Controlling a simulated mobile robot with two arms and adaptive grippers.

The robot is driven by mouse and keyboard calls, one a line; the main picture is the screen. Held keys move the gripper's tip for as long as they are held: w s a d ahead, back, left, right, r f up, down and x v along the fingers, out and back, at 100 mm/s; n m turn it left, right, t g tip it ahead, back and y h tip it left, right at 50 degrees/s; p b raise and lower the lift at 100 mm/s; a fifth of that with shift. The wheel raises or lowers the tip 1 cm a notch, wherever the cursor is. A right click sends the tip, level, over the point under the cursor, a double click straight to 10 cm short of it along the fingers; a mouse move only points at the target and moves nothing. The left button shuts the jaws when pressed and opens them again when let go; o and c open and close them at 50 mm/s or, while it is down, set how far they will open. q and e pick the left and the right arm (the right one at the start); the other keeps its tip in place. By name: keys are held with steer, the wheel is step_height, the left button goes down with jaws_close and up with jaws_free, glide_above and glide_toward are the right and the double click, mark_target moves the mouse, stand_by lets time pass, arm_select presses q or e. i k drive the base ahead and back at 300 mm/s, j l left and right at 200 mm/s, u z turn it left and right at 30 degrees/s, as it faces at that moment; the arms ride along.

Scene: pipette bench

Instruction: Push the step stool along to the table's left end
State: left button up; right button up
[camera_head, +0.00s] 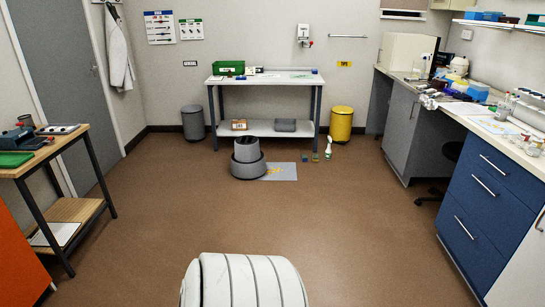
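The step stool (248,168) is a grey, round, stepped stool standing upright on the floor. It is in front of the white table (265,82), left of the table's middle and a little right of its left front leg. Its right side overlaps a grey mat (284,173) with yellow marks on the floor; I cannot tell if it stands on the mat. The table's left end (213,112) is behind and to the left of the stool. Neither of my grippers is in view.
A grey bin (193,123) stands left of the table and a yellow bin (341,124) right of it. A spray bottle (329,147) and small items (310,157) are on the floor. A wooden bench (60,150) is at left, blue drawers (488,190) at right. The middle floor is clear.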

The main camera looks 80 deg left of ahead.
mark_target(248, 162)
steer(key=u, duration=2.25)
